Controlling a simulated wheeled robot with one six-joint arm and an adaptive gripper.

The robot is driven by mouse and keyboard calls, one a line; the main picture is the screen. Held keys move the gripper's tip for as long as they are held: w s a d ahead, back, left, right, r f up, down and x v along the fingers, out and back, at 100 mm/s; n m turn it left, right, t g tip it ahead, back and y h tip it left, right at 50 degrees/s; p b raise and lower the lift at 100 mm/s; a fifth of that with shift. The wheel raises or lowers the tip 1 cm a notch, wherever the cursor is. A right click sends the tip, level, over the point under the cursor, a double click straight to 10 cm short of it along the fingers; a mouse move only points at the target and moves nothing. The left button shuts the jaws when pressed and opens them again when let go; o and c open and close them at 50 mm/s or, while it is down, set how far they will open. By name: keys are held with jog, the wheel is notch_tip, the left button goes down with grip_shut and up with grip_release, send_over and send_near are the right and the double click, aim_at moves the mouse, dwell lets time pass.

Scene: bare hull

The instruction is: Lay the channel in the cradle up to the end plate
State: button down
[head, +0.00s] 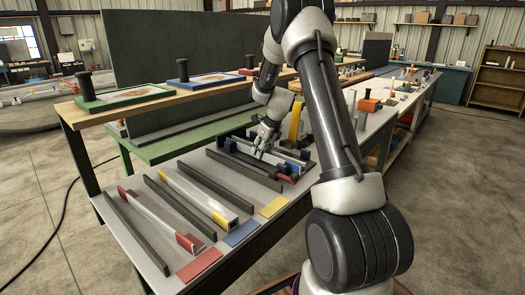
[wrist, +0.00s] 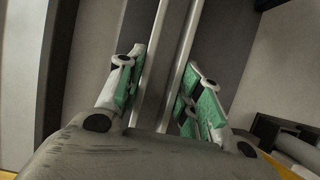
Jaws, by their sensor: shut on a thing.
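My gripper (head: 262,150) points down at the cradle (head: 285,178), a dark base with blue parts and a red piece at its near end. The fingers, with green pads, also show in the wrist view (wrist: 160,85). They are shut on a pale grey metal channel (wrist: 172,70), one finger along each side. The channel runs up the wrist picture, away from the gripper. In the head view my fingers and the cradle walls hide much of the channel. I cannot tell whether it touches the cradle floor or the end plate.
Dark upright rails (head: 180,206) divide the bench top. Between them lie a channel with yellow ends (head: 200,198) and one with red ends (head: 160,222). Red (head: 200,265), blue (head: 241,232) and yellow (head: 273,206) cards lie along the front edge. A green panel (head: 190,115) stands behind.

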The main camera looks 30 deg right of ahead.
jog(key=shift+w+a, duration=0.2)
jog(key=shift+w, duration=0.4)
jog(key=c, duration=0.9)
grip_release()
jog(key=v, duration=1.2)
